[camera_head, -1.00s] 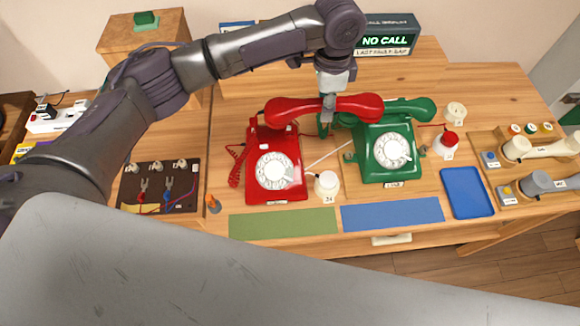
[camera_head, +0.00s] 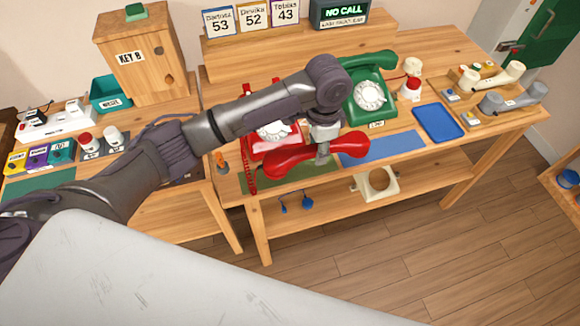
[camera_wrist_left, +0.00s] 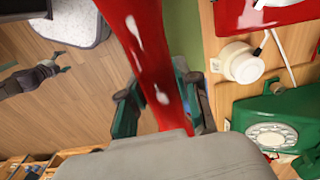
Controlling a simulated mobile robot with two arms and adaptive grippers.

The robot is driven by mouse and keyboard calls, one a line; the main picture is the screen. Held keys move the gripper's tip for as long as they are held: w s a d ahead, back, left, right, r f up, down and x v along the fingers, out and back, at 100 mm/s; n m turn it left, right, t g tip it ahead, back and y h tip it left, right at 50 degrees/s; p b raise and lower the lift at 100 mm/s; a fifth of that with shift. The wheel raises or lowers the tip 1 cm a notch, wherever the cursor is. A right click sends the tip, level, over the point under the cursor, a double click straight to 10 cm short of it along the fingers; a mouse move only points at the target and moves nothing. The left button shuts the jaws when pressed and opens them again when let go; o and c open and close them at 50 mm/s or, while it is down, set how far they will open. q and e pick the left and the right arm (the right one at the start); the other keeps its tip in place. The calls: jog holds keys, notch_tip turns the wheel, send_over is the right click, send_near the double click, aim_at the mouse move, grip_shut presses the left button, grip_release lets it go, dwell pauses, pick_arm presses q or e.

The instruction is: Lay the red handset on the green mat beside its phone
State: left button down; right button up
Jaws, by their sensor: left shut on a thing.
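My left gripper (camera_head: 323,157) is shut on the red handset (camera_head: 285,160) near its middle. It holds the handset above the front edge of the table, over the green mat (camera_head: 298,180), which is partly covered. The red phone (camera_head: 260,148) stands just behind, its dial partly behind my arm. In the left wrist view the handset (camera_wrist_left: 150,50) runs between the green-tipped fingers (camera_wrist_left: 160,105), and a strip of the mat (camera_wrist_left: 187,35) shows beside it. What looks like my right gripper (camera_wrist_left: 62,66) is small at the left of that view; its jaws are unclear.
The green phone (camera_head: 368,98) carries its own handset. A blue mat (camera_head: 385,147) lies right of the green mat, then a blue tray (camera_head: 438,122). A white cup-like item (camera_wrist_left: 240,63) stands between the phones. An orange-handled tool (camera_head: 221,162) is left of the red phone.

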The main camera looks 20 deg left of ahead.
aim_at(289, 154)
pick_arm(q)
jog(key=a+f, duration=0.1)
jog(key=a, duration=0.1)
jog(key=a+f, duration=0.1)
jog(key=a, duration=0.1)
jog(key=a+f+p, duration=0.1)
jog(key=a, duration=0.1)
jog(key=shift+s+a+f, duration=0.15)
jog(key=shift+a+f, duration=0.2)
jog(key=shift+a, duration=0.05)
jog(key=shift+a+f, duration=0.15)
jog(key=shift+a, duration=0.05)
jog(key=shift+f, duration=0.35)
notch_tip(289, 154, down, 3)
jog(key=shift+a+f+p, duration=0.1)
jog(key=shift+p, duration=0.2)
jog(key=shift+f, duration=0.15)
pick_arm(e)
jog(key=shift+s+d+r, duration=0.2)
jog(key=shift+s+r, duration=0.2)
jog(key=shift+r, duration=0.05)
jog(key=shift+s+d+r, duration=0.2)
jog(key=shift+s+r, duration=0.15)
jog(key=shift+r, duration=0.1)
pick_arm(q)
jog(key=c, duration=0.8)
grip_release()
jog(key=shift+f, duration=0.15)
